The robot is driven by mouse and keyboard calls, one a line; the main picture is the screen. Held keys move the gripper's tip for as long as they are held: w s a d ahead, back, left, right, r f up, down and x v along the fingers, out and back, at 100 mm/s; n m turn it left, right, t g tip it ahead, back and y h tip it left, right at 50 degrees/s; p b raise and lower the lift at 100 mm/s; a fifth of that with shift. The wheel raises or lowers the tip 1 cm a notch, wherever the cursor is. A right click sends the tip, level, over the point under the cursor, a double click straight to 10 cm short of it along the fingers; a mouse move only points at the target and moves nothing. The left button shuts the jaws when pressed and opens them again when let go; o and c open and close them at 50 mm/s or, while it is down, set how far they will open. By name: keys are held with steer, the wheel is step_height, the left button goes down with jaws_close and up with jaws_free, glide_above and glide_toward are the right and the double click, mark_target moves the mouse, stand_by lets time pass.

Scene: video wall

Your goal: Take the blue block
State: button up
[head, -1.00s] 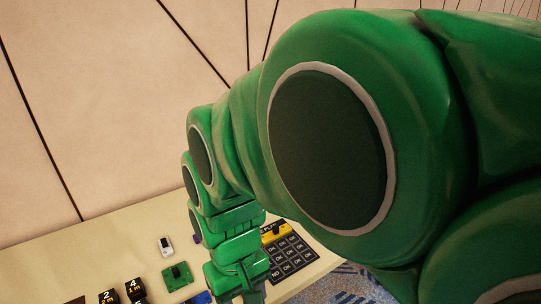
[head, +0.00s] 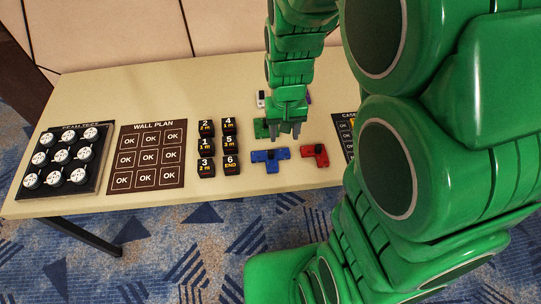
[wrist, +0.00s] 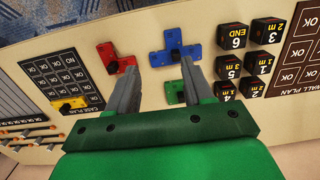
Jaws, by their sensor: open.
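The blue block (head: 270,159) lies on the table, a flat piece with a stub on one side, left of a red block (head: 314,155). In the wrist view the blue block (wrist: 175,48) is beyond my fingertips, between them and slightly to the right. My gripper (head: 287,134) is above the table, just behind the blue block in the head view, its fingers pointing down. In the wrist view its two grey fingers (wrist: 158,66) are apart with nothing between them. A green block (head: 261,129) lies beside the gripper, partly hidden by it.
Several numbered black cubes (head: 206,145) stand left of the blue block. The wall plan board (head: 121,128) and a black tray with round white-topped pieces (head: 97,180) are farther left. A case plan board (wrist: 60,68) is past the red block. The table front (head: 250,183) is bare.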

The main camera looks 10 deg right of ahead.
glide_above(271, 151)
steer(key=shift+t, duration=0.3)
steer(key=f, duration=0.8)
steer(key=shift+d, duration=0.2)
steer(key=shift+a+f, duration=0.15)
steer(key=shift+f, duration=1.8)
steer(key=shift+a+f, duration=0.1)
steer(key=shift+f, duration=1.8)
jaws_close()
